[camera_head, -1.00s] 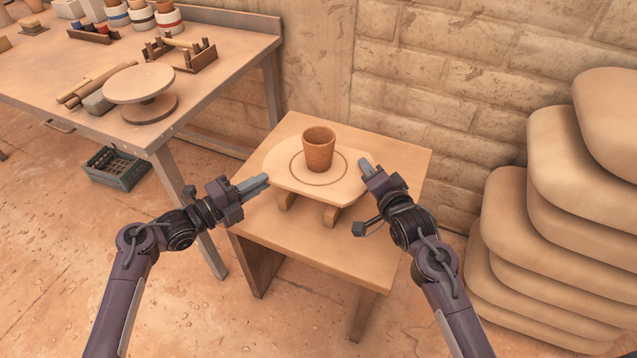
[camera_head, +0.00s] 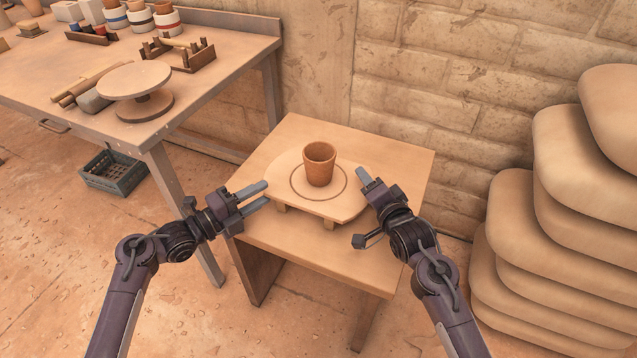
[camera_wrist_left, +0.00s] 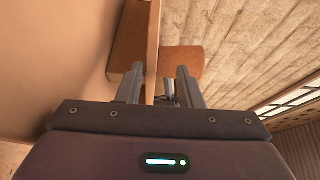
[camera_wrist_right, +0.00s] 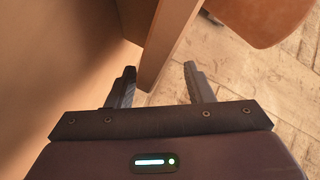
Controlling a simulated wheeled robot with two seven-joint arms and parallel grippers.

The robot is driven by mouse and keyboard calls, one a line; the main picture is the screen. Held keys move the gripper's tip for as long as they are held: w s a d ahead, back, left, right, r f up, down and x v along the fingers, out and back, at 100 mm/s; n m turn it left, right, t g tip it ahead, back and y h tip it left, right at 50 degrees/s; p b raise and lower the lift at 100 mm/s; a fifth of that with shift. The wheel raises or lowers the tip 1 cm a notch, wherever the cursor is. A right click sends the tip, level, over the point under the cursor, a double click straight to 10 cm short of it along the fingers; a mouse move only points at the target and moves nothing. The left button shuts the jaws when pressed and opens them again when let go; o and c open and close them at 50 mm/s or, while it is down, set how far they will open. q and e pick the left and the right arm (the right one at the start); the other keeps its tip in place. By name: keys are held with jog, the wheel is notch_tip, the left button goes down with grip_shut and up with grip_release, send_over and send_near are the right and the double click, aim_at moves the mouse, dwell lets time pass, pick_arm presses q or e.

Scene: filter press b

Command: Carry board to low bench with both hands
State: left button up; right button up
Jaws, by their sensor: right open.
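The pale board (camera_head: 345,208), with a circle marked on its top, rests level on its short feet on the low bench (camera_head: 330,254). A brown clay cup (camera_head: 319,164) stands upright inside the circle. My left gripper (camera_head: 266,193) is open just off the board's left edge, fingers apart; in the left wrist view its fingers (camera_wrist_left: 160,85) show a gap. My right gripper (camera_head: 364,178) is at the board's right edge; in the right wrist view its fingers (camera_wrist_right: 160,83) stand apart. Neither holds the board.
A workbench (camera_head: 215,85) with a banding wheel (camera_head: 135,80), a wooden tool rack (camera_head: 180,55) and several jars stands at the left. A dark crate (camera_head: 113,172) sits on the floor beneath it. Stacked sacks (camera_head: 575,190) fill the right; a block wall is behind.

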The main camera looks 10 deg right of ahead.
pick_arm(q)
jog(key=shift+f, duration=0.1)
pick_arm(e)
jog(key=shift+s, duration=0.15)
pick_arm(q)
jog(key=v, duration=1.2)
pick_arm(e)
jog(key=v, duration=1.1)
jog(key=shift+s+d+r, duration=0.1)
jog(key=shift+s, duration=0.25)
